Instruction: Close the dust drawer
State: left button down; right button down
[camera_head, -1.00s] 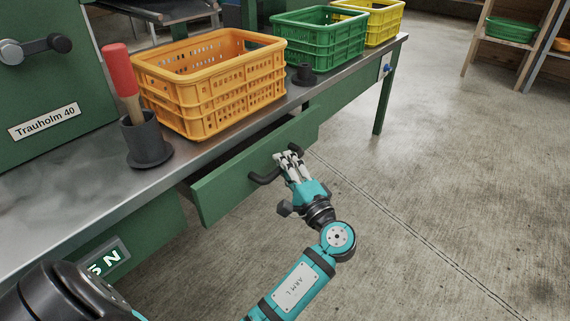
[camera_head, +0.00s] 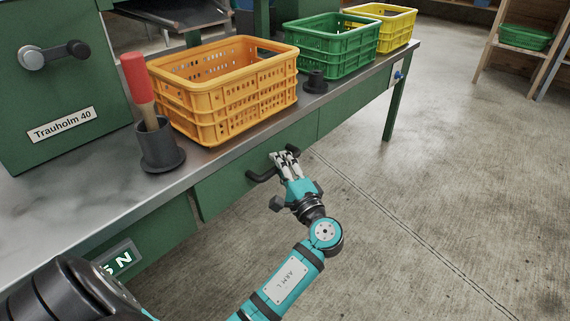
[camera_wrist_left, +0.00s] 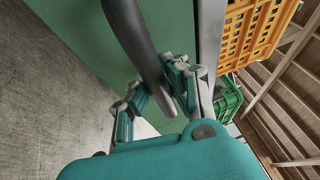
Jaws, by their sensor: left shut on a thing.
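The dust drawer (camera_head: 225,187) is a green panel under the metal bench top, and in the head view its front sits nearly in line with the bench front; no open interior shows. Its dark bar handle (camera_head: 262,176) runs across the front. My left gripper (camera_head: 285,157) is shut on the handle. The left wrist view also shows the fingers (camera_wrist_left: 165,90) around the dark handle (camera_wrist_left: 135,35), with the green drawer front (camera_wrist_left: 85,40) behind. My right gripper is not in view.
On the bench top (camera_head: 95,200) stand an orange crate (camera_head: 225,112), a green crate (camera_head: 333,58), a yellow crate (camera_head: 393,30) and a dark holder (camera_head: 160,150) with a red-handled tool (camera_head: 138,80). The concrete floor (camera_head: 430,190) to the right is clear.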

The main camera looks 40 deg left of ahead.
pick_arm(q)
jog(key=c, duration=1.3)
grip_release()
jog(key=shift+f, duration=0.15)
jog(key=shift+o, duration=0.3)
jog(key=v, duration=1.2)
